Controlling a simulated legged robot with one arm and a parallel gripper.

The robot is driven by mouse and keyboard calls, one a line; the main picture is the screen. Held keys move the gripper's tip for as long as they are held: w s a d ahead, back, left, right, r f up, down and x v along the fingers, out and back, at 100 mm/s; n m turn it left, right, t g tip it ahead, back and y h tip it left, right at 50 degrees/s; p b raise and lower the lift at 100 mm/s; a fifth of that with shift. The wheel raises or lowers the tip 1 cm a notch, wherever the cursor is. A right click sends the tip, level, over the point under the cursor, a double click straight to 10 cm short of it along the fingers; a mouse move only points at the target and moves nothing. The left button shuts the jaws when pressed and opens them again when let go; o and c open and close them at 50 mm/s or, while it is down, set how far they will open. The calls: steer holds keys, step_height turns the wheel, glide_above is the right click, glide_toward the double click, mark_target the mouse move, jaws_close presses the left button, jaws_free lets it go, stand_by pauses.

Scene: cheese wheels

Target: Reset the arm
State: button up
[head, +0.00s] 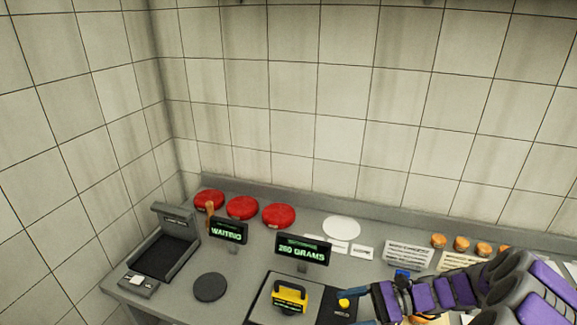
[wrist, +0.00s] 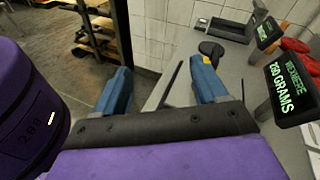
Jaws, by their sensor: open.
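My arm is purple and grey and reaches in from the lower right of the head view. My gripper (head: 362,305) is at its left end, low over the counter, right of the scale. In the wrist view my gripper (wrist: 163,84) has its two blue fingers wide apart, with nothing held between them. The space between the fingers shows floor, a wall and the counter edge. The gripper is tilted and touches none of the cheeses that I can see.
The counter holds red cheese wheels (head: 242,208) at the back, a scale (head: 262,300) with a yellow-handled item (head: 290,297), a gram display (head: 303,249), a "WAITING" display (head: 228,230), a black tray (head: 165,255), a dark disc (head: 210,287) and small orange cheeses (head: 461,243). Tiled walls stand behind.

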steer(key=s+a+r+n+g+h, duration=0.2)
steer(key=s+a+r+n+h, duration=0.25)
steer(key=s, duration=0.35)
steer(key=s+a+r+n+g+h, duration=0.25)
steer(key=s+r+n+h, duration=0.2)
steer(key=s, duration=0.35)
steer(key=s+d+n+t+h, duration=0.3)
steer(key=s+d+n+h, duration=0.2)
steer(key=s, duration=0.7)
steer(key=shift+d+r+h, duration=0.4)
steer(key=shift+d+h, duration=0.25)
steer(key=shift+h, duration=0.35)
